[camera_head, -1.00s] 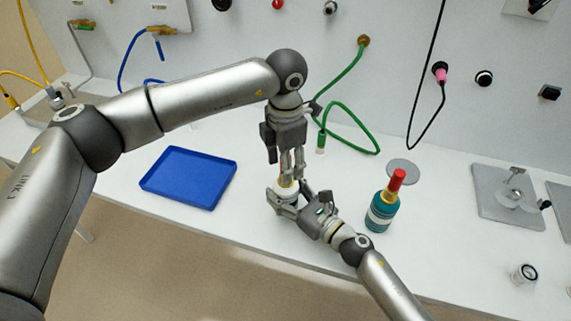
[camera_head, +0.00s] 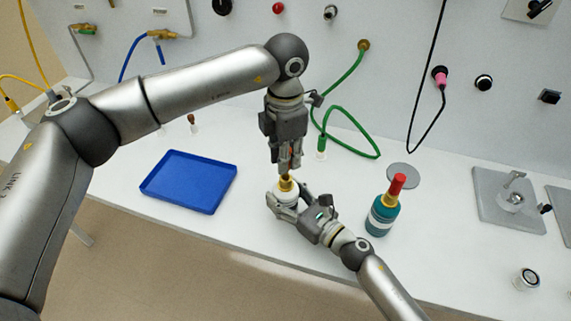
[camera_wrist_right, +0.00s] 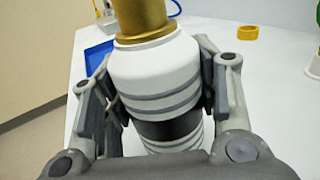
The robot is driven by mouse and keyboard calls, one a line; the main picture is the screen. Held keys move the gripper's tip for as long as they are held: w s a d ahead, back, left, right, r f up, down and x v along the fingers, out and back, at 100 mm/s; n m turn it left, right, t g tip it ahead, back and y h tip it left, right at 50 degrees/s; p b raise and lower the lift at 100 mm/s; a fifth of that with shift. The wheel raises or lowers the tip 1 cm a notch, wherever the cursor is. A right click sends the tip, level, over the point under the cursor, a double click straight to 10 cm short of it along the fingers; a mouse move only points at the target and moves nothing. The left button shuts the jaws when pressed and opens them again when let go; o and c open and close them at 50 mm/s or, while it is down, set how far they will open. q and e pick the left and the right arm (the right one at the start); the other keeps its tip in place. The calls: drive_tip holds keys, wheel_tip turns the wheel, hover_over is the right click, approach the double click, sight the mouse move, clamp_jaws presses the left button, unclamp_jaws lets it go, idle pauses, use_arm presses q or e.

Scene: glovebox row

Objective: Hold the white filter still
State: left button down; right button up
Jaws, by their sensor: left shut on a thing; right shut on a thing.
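The white filter (camera_head: 286,198) stands upright with grey bands and a brass fitting (camera_head: 285,184) on its top. My right gripper (camera_head: 284,203) is shut around the filter's body. In the right wrist view the filter (camera_wrist_right: 155,72) sits between the two fingers, which touch it on both sides, and the brass fitting (camera_wrist_right: 140,18) rises out of the frame. My left gripper (camera_head: 289,168) points down just above the brass fitting. It is shut on a small reddish thing (camera_head: 293,153) mostly hidden by the fingers.
A blue tray (camera_head: 190,205) lies to the left. A teal bottle with a red cap (camera_head: 383,208) stands right of the filter, near a grey disc (camera_head: 403,172). A green hose (camera_head: 350,118) hangs behind. A metal plate (camera_head: 490,205) and small jar (camera_head: 526,279) are at right.

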use_arm(q)
wheel_tip(320, 180, up, 14)
use_arm(e)
drive_tip(key=shift+f, duration=0.1)
idle(0.7)
drive_tip(key=o, duration=1.3)
drive_tip(key=shift+c, duration=0.2)
drive_tip(key=shift+s+d, duration=0.1)
